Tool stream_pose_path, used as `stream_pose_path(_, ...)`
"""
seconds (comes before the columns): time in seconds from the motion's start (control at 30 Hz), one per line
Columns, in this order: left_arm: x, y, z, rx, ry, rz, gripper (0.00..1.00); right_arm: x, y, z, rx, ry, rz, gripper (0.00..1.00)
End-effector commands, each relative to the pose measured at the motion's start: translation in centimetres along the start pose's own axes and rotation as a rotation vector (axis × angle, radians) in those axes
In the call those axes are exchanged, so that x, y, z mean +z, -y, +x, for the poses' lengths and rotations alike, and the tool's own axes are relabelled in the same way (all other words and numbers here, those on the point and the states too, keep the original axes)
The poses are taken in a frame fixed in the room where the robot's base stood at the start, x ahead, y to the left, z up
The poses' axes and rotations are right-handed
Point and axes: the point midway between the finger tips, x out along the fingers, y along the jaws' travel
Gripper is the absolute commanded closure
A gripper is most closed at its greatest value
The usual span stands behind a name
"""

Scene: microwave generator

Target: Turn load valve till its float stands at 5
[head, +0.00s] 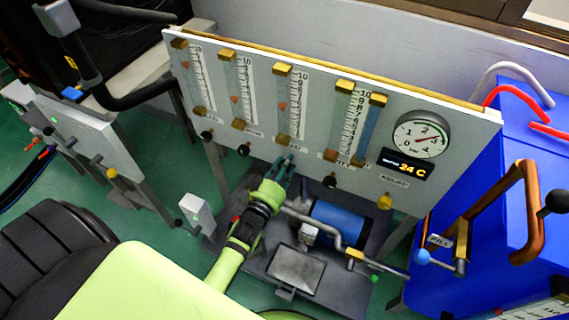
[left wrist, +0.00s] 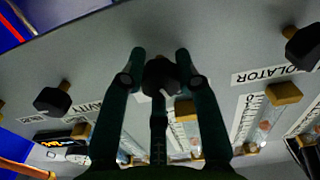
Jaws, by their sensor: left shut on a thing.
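The third gauge column from the left (head: 281,104) on the grey panel has a red float (head: 282,106) about halfway up its scale; I cannot read the exact number. My left gripper (head: 284,163) is below that column, shut on a black valve knob. In the left wrist view, upside down, the gripper (left wrist: 160,72) has the dark knob (left wrist: 160,76) between its fingers. The label of this knob is hidden, so I cannot read whether it says load. My right gripper is not in view.
Neighbouring black knobs (head: 244,149) (head: 330,181) sit either side. A round dial (head: 421,135), a 24 C display (head: 405,165) and a blue tank (head: 500,120) are at the right. A blue cylinder (head: 338,222) and pipes lie below the panel.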

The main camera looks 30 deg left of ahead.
Motion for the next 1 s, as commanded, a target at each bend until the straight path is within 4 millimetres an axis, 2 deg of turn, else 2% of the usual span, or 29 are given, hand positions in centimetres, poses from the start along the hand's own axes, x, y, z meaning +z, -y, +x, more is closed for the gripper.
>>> stream_pose_path(0.03, -0.7, 0.0, 0.2, -0.001, -0.012, 0.036, 1.0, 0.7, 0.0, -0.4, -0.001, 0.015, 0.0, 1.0)
stream_pose_path(0.2, -0.7, 0.0, 0.2, 0.0, -0.016, 0.09, 1.0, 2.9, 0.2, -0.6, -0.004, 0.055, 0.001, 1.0)
stream_pose_path(0.4, -0.8, 0.0, 0.3, 0.0, -0.019, 0.088, 1.0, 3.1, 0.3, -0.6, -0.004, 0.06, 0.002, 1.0)
stream_pose_path(0.43, -0.8, 0.0, 0.3, 0.001, -0.02, 0.088, 0.6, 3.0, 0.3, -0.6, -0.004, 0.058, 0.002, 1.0)
stream_pose_path(0.47, -0.8, 0.0, 0.3, 0.001, -0.02, 0.088, 0.48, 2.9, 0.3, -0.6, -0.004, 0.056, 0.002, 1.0)
stream_pose_path(0.5, -0.8, 0.0, 0.3, 0.001, -0.02, 0.087, 0.44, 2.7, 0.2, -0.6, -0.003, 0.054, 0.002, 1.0)
stream_pose_path(0.83, -0.4, 0.0, -0.1, 0.0, -0.009, 0.086, 0.44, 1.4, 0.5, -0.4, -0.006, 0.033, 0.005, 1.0)
stream_pose_path(1.0, -0.2, 0.0, -2.1, -0.001, -0.005, 0.085, 0.44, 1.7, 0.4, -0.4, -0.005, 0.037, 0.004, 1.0)
